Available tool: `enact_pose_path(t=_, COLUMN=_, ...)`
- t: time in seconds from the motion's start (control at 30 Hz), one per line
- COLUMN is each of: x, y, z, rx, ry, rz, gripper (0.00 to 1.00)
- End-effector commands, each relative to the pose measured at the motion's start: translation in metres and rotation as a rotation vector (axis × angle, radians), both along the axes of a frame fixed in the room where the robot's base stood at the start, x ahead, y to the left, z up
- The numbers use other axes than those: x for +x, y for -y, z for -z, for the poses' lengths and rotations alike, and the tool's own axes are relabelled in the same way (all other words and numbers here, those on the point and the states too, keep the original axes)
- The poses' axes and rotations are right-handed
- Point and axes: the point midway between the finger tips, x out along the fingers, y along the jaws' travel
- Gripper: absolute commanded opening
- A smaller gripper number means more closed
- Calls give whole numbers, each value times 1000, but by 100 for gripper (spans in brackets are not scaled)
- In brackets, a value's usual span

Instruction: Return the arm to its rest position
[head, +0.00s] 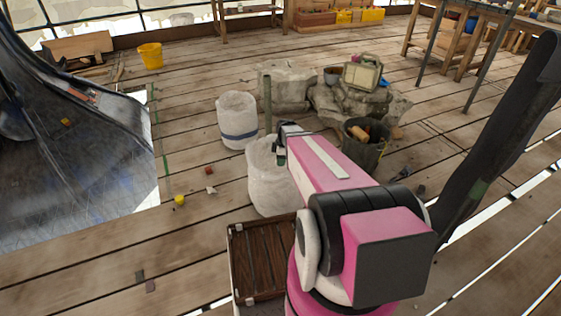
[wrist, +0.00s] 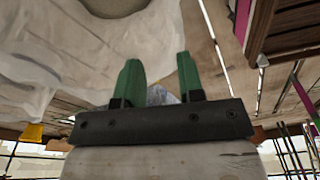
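My pink arm reaches forward from the lower right of the head view. My gripper (head: 281,158) is at its far end, over or beside an open white sack (head: 270,192); I cannot tell its exact height above the sack. In the wrist view my gripper (wrist: 160,68) shows two green fingers standing apart. Nothing is clearly held between them; a small greyish patch shows behind the gap. The pale sack cloth (wrist: 60,55) fills the upper left of that view, close to the fingers.
A second white sack (head: 237,135) with a blue band stands behind. A dark bucket (head: 362,155) and stone blocks (head: 285,88) are beyond the arm. A slatted wooden box (head: 262,262) is beside my arm. The dark curved spire surface (head: 75,150) fills the left. Planks between are mostly clear.

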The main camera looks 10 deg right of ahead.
Motion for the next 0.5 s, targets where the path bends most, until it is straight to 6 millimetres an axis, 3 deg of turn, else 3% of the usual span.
enact_pose_path(t=0.33, x=-2, y=-1, z=-2, rx=-1, ry=-2, rz=16, gripper=35)
enact_pose_path(t=0.5, x=-20, y=-5, z=-15, rx=-11, ry=-20, rz=162, gripper=35)
